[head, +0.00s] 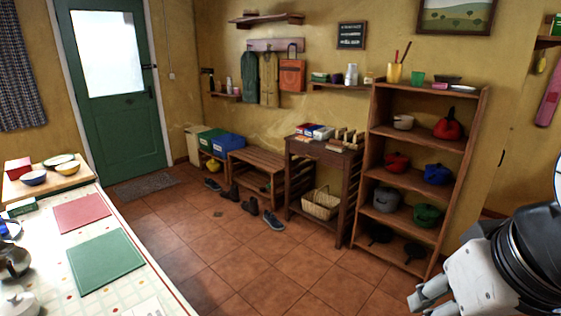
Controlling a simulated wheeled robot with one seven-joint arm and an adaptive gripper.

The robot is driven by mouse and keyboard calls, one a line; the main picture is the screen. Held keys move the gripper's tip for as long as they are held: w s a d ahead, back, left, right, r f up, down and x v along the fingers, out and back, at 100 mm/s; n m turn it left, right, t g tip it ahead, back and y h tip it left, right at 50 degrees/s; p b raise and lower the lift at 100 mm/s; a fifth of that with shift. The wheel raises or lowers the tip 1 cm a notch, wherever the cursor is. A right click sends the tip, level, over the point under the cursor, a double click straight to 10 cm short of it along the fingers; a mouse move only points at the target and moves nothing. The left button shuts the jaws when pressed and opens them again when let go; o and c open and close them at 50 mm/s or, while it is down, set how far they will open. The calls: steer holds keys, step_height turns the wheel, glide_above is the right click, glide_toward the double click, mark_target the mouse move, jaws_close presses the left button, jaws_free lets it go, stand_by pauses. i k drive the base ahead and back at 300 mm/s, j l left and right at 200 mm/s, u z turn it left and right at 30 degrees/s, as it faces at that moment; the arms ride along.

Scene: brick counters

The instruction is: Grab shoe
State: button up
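Several shoes lie on the tiled floor near the low wooden bench, all well away from my gripper. A dark blue-grey shoe with a pale sole (272,221) lies nearest, by the foot of the wooden side table. A similar dark shoe (211,184) lies farther left. Two brown boots, one (231,193) and another (250,206), stand between them. My gripper (420,300) is at the lower right, partly cut off by the frame edge. Nothing shows held in it, and its finger gap is not clear.
A wooden shelf unit (416,160) with pots stands right of the side table (322,152), which has a wicker basket (320,204) below. The bench (262,166) is behind the boots. A counter (150,290) fills the lower left. The tiled floor (290,275) between is clear.

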mark_target(269, 219)
steer(key=i+z, duration=0.15)
steer(key=i, duration=2.25)
steer(key=i+u, duration=0.15)
steer(key=i, duration=0.3)
steer(key=i+l+u, duration=0.15)
steer(key=i, duration=0.3)
steer(key=i+l+u, duration=0.15)
steer(key=i, duration=0.35)
steer(key=i+l+u, duration=0.15)
steer(key=i, duration=0.25)
steer(key=i+l+u, duration=0.35)
steer(key=j, duration=0.05)
